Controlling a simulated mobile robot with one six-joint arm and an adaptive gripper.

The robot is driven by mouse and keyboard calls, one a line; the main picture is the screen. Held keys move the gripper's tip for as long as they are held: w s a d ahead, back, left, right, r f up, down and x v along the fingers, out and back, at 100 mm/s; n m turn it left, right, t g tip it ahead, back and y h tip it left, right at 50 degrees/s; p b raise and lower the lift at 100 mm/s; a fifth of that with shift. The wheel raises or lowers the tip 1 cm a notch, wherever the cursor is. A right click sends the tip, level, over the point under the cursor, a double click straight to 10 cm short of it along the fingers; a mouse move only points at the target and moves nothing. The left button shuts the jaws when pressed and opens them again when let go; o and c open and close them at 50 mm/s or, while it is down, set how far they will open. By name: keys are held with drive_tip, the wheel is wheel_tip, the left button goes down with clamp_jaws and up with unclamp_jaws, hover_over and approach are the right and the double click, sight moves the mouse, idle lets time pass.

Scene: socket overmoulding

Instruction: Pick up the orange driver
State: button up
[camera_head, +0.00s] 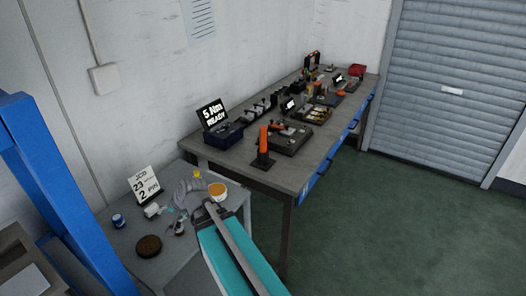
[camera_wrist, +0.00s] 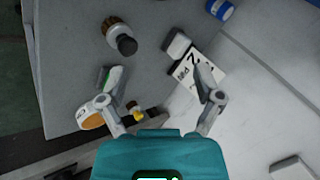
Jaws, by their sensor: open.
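An orange tool (camera_head: 264,139), which looks like the driver, stands upright on a dark base near the front edge of the long workbench in the head view. I cannot confirm it is the driver at this size. It does not show in the wrist view. My gripper (camera_head: 187,190) is over the small grey side table, well to the left of and nearer than the orange tool. In the wrist view my gripper (camera_wrist: 158,84) has its two fingers spread apart with nothing held between them.
The side table (camera_head: 208,262) holds a date card (camera_head: 144,184), a blue-labelled jar (camera_head: 118,220), a dark round item (camera_head: 148,246) and an orange-topped cup (camera_head: 217,192). The long bench carries a display (camera_head: 213,114) and several fixtures. Green floor is clear at right.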

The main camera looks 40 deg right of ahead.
drive_tip(key=w+d+r+m+t+b, duration=0.3)
drive_tip(key=w+d+m+t+b, duration=0.1)
drive_tip(key=w+d+m+t, duration=0.35)
drive_tip(key=m+g+h+b, duration=0.1)
drive_tip(key=m+h+b, duration=0.6)
drive_tip(key=m+h, duration=1.6)
approach(263, 144)
drive_tip(key=s+a+r+m+y, duration=0.1)
drive_tip(key=s+r+m+y, duration=0.35)
drive_tip(key=m+y, duration=0.25)
drive_tip(key=shift+w+r, duration=0.1)
drive_tip(key=shift+w, duration=0.25)
drive_tip(key=shift+w, duration=0.1)
drive_tip(key=shift+x, duration=4.2)
